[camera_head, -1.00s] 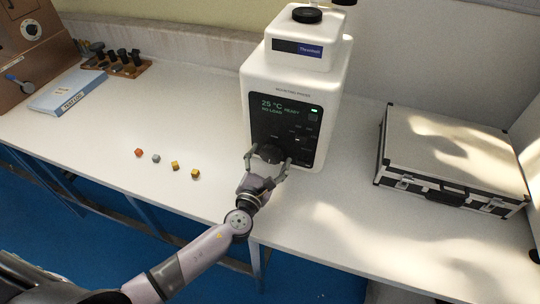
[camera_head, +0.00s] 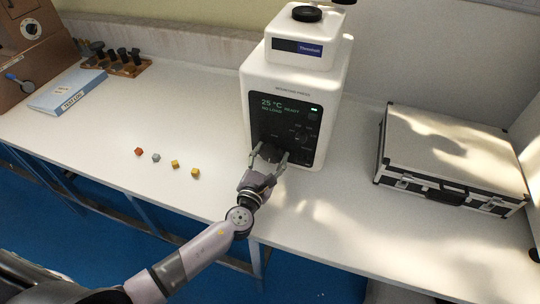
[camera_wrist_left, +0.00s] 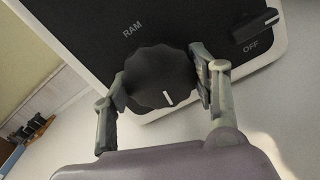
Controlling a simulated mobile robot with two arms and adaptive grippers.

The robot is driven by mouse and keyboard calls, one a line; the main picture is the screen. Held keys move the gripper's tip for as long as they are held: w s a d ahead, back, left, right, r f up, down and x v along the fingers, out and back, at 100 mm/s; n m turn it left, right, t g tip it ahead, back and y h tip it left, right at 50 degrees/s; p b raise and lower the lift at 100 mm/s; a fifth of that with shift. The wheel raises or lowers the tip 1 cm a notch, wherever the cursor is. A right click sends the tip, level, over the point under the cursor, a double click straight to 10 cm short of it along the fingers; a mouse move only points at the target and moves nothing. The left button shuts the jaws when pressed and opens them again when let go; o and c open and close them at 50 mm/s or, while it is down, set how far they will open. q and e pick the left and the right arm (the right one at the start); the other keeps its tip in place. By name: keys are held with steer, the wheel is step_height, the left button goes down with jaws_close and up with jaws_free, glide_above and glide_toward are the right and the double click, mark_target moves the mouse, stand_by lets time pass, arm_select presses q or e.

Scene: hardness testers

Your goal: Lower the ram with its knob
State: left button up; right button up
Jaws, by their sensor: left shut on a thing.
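The white mounting press (camera_head: 292,85) stands on the bench, with a black front panel that reads 25 °C, READY and NO LOAD. Its ram knob (camera_wrist_left: 162,78) is a black, lobed dial with a white pointer mark, below the RAM label in the left wrist view. My left gripper (camera_head: 268,157) is at the lower front of the panel, its two fingers shut on the knob from both sides. In the left wrist view the pointer mark aims down, slightly right. The ram itself cannot be made out. My right gripper is not in view.
A smaller knob (camera_wrist_left: 256,26) at OFF sits close right of the ram knob. Several small cubes (camera_head: 175,164) lie left of the press. A silver case (camera_head: 455,150) stands to the right. A blue-and-white book (camera_head: 67,92) and a wooden rack (camera_head: 128,69) are at the far left.

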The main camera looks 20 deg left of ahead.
arm_select(q)
steer(key=shift+c, duration=0.8)
steer(key=shift+n, duration=0.3)
